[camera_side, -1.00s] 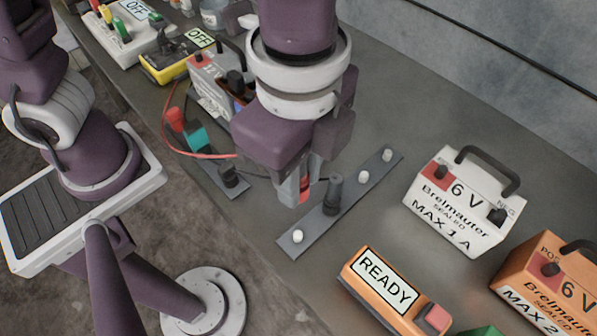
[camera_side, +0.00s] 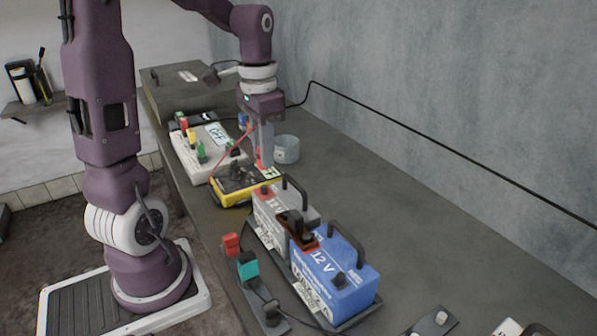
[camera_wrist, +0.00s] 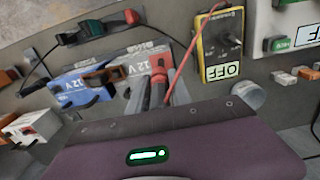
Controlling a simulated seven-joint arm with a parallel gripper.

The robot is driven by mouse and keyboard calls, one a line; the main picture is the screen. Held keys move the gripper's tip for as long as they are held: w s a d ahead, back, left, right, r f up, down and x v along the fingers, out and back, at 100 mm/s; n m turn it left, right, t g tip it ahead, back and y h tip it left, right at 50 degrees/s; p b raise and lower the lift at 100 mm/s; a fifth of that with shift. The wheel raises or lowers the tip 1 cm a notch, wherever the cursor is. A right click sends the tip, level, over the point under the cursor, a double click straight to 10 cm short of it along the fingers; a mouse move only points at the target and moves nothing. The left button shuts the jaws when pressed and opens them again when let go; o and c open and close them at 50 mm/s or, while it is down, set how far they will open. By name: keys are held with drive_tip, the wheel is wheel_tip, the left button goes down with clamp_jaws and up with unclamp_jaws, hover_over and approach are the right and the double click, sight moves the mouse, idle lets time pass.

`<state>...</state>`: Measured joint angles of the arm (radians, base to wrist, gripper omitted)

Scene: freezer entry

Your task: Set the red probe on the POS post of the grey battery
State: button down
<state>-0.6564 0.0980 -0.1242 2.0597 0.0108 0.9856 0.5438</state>
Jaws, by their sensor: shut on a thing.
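My gripper (camera_side: 264,150) is shut on the red probe (camera_side: 260,161), which points down between the fingers with its red lead running off. The wrist view also shows the gripper (camera_wrist: 158,100) and red probe (camera_wrist: 157,88). The grey battery (camera_side: 268,208), marked 12 V, stands on the bench between the yellow meter and the blue battery. It also shows in the wrist view (camera_wrist: 138,57). The probe is over the grey battery's meter-side end, near its red patch (camera_wrist: 159,60).
The blue battery (camera_side: 336,289) stands close beside the grey one, both with raised black handles. The yellow meter (camera_side: 231,190) reads OFF. A white box with coloured knobs (camera_side: 191,162) and a grey cup (camera_side: 287,150) are behind. Red (camera_side: 231,245) and teal (camera_side: 248,266) blocks lie in front.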

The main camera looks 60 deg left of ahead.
sight(264, 186)
drive_tip(key=shift+s+a, duration=0.1)
drive_tip(key=shift+a, duration=0.1)
drive_tip(key=shift+f, duration=2)
drive_tip(key=shift+f, duration=1.35)
drive_tip(key=c, duration=1.1)
unclamp_jaws()
drive_tip(key=shift+r, duration=0.1)
wheel_tip(264, 186, up, 7)
drive_tip(key=shift+f, duration=0.1)
